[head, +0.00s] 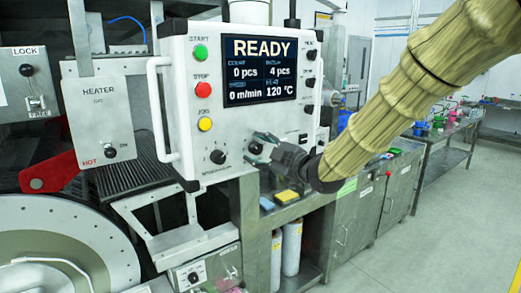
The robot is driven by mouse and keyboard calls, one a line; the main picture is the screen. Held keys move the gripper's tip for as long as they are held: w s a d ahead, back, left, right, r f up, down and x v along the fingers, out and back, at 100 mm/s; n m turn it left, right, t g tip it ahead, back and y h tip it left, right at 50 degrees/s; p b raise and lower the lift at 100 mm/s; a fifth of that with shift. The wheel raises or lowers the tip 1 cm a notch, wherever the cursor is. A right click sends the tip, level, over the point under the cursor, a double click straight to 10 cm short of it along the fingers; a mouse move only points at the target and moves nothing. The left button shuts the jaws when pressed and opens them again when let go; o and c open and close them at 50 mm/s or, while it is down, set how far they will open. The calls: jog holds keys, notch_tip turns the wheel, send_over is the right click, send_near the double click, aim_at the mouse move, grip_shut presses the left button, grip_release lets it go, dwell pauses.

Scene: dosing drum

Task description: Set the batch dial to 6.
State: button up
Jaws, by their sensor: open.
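The white control panel (180,105) stands in the middle of the head view. Its screen (261,70) reads READY, 0 pcs, batch 4 pcs, 0 m/min and 120 °C. Two black dials sit low on its face: a left dial (217,157) and a right dial (255,147). My gripper (257,150) is open at the right dial, its fingers on either side of it in the picture. I cannot tell whether they touch it. The right dial's label is hidden or too small to read, so I cannot tell if it is the batch dial.
Green (200,52), red (202,88) and yellow (205,124) buttons line the panel's left side, several small knobs its right. A white handle (158,110) sticks out at left. The heater box (98,118) and drum (65,245) are farther left. Floor (440,235) at right is clear.

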jog(key=c, duration=1)
jog(key=m+b, duration=0.1)
jog(key=m, duration=0.3)
jog(key=shift+d+f+b, duration=0.1)
jog(key=shift+b, duration=0.3)
jog(key=shift+m+t+b, duration=0.4)
jog(key=shift+m+b, duration=0.25)
jog(key=shift+m, duration=1.85)
jog(key=o, duration=1)
